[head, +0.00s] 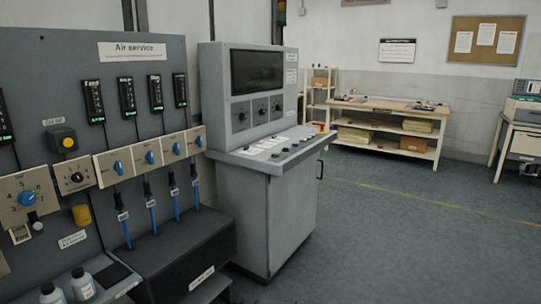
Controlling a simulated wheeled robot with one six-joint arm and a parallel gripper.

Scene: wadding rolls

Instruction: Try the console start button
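The grey console (265,215) stands in the middle left of the head view, beside the air service panel. It has a dark screen (257,71) and several dark knobs (259,111) below the screen. Its sloped desk (240,158) carries white labels (268,143) and a row of small round buttons (283,152) along the front. A red and yellow button (321,128) sits at the desk's far right end. The labels are too small to read, so I cannot tell which button is start. My gripper is not in view.
The air service panel (150,75) with blue knobs fills the left, with a dark box (175,255) jutting out below. A workbench (390,112) stands at the back. The floor (400,240) right of the console is clear.

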